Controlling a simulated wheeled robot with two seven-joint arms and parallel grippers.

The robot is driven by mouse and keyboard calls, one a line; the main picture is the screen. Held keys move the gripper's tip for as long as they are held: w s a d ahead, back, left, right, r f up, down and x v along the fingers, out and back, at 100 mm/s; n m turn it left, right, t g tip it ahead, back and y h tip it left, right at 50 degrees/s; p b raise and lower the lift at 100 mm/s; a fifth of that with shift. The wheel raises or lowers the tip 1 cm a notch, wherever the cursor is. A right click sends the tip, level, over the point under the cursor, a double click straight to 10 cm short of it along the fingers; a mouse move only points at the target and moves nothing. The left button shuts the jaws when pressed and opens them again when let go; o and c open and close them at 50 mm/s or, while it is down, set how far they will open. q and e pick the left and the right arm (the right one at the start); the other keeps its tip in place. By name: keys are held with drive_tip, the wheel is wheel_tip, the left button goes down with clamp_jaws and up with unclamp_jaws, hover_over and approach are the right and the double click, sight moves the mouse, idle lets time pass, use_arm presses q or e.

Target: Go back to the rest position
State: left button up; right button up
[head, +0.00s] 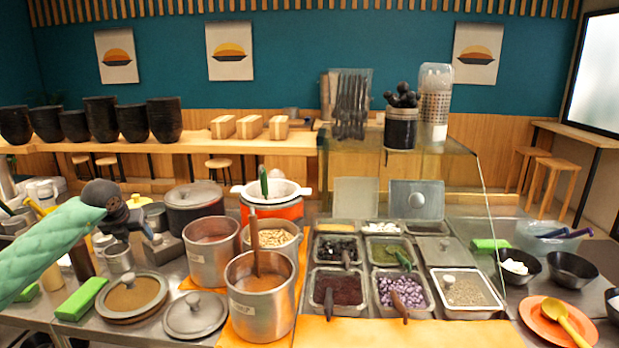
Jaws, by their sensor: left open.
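My left arm (48,246), in a green quilted sleeve, comes in from the left edge. My left gripper (142,222) is dark and hangs over the left part of the counter, among small jars and pots. It is open and nothing shows between its fingers. My right gripper is not in view.
Steel pots (262,298) with ladles stand in the middle. Topping trays (403,310) of beans, diced purple pieces and powder lie to their right, beside a glass guard. Loose lids (194,314) and a green block (81,299) lie front left. An orange plate (545,325) holds a yellow spoon.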

use_arm(q)
drive_tip(key=w+d+r+m+t+h, duration=0.35)
drive_tip(key=d+r+t+h, duration=0.5)
drive_tip(key=d+r, duration=0.6)
drive_tip(key=s+d+r+n+t+h, duration=0.1)
drive_tip(key=s+r+n+t, duration=0.3)
drive_tip(key=r, duration=0.6)
drive_tip(key=s+d+r+n+t, duration=0.1)
drive_tip(key=s+r+n+t, duration=0.2)
drive_tip(key=r+n+t, duration=0.5)
drive_tip(key=s+a+f+n+g+y, duration=0.25)
drive_tip(key=f+n+g+y, duration=0.55)
drive_tip(key=f+n+y, duration=1)
drive_tip(key=s+d+f+n+g+h, duration=0.1)
drive_tip(key=s+d+f+g+h, duration=0.25)
drive_tip(key=f, duration=0.55)
drive_tip(key=s+d+f+n+g+h, duration=0.1)
drive_tip(key=s+d+f+n+g, duration=0.2)
drive_tip(key=s+f, duration=0.5)
drive_tip(key=s+d+f+g+h, duration=0.3)
drive_tip(key=s+d+f+g, duration=0.2)
drive_tip(key=s+f, duration=1.1)
drive_tip(key=s+d+f+n+g+h, duration=0.1)
drive_tip(key=s+d+f+g+h, duration=0.2)
drive_tip(key=s+d+f, duration=0.7)
drive_tip(key=s+f+g, duration=0.2)
drive_tip(key=s+f, duration=0.5)
drive_tip(key=s, duration=0.4)
drive_tip(key=shift+s+p, duration=0.15)
drive_tip(key=shift+p, duration=0.2)
